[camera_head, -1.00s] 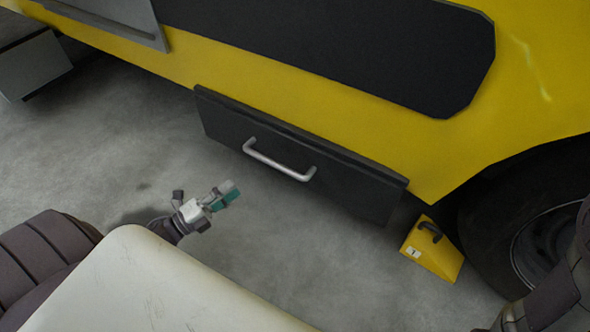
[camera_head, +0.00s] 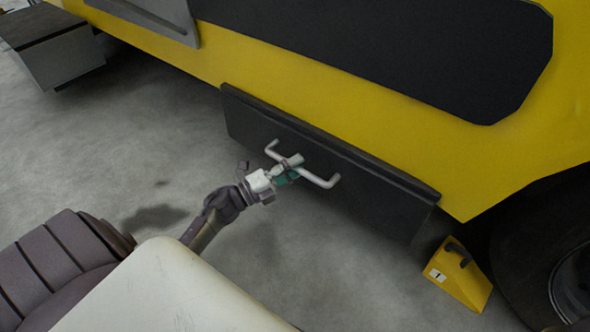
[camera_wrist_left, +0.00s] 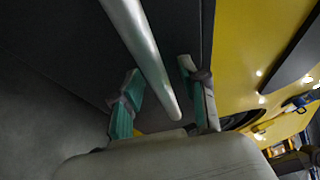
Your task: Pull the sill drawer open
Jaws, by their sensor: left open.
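The sill drawer (camera_head: 375,195) is a dark panel under the yellow vehicle side, and its front looks flush. Its silver bar handle (camera_head: 318,180) runs across the front. My left gripper (camera_head: 290,168) is at the middle of the handle and hides part of it. In the left wrist view the handle (camera_wrist_left: 143,55) passes between the two open green-padded fingers (camera_wrist_left: 160,95), one on each side. I cannot tell whether either finger touches the bar. My right gripper is not in view.
A yellow wheel chock (camera_head: 460,275) stands on the floor by the dark tyre (camera_head: 535,250) at the right. A grey step box (camera_head: 62,60) is at the upper left. The concrete floor (camera_head: 150,130) in front of the drawer is clear.

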